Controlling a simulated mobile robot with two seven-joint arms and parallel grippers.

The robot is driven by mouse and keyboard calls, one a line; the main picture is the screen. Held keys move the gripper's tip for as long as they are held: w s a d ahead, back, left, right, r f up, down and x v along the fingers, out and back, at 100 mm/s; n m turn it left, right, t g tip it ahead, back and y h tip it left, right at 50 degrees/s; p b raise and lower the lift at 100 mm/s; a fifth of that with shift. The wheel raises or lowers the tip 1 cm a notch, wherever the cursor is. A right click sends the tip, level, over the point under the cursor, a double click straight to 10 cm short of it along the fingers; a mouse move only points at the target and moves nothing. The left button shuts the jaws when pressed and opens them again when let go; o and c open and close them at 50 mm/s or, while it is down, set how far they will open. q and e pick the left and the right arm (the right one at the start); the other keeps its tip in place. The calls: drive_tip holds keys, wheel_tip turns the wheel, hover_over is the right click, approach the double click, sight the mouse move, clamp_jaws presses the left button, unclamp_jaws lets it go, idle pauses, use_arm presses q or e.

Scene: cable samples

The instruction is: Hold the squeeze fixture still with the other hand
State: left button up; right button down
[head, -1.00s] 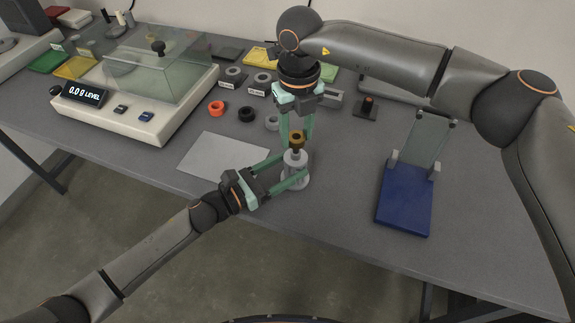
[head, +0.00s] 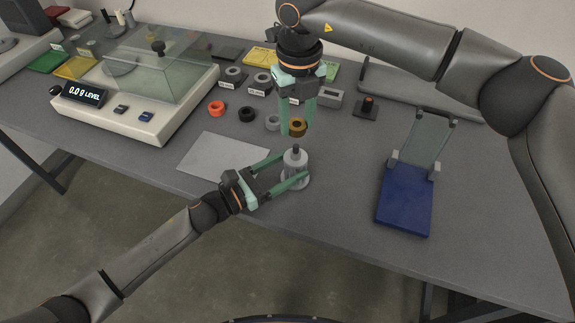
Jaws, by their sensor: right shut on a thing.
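The squeeze fixture (head: 295,160) is a grey upright cylinder with a dark tip on a round base, standing on the table. My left gripper (head: 295,170) reaches it from the lower left, with one green finger on each side of its body. Whether both fingers press on it is hard to tell. My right gripper (head: 297,132) points down just above the fixture. It is shut on a brass-coloured ring (head: 298,126), held clear above the fixture's tip.
A scale (head: 135,108) with a glass cover stands at the left. A grey sheet (head: 215,155) lies left of the fixture. Orange (head: 217,108), black (head: 247,114) and grey (head: 272,122) rings lie behind. A blue stand (head: 405,198) is at the right; table between is clear.

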use_arm(q)
drive_tip(key=o, duration=0.4)
drive_tip(key=shift+a, duration=0.1)
drive_tip(key=v, duration=1.2)
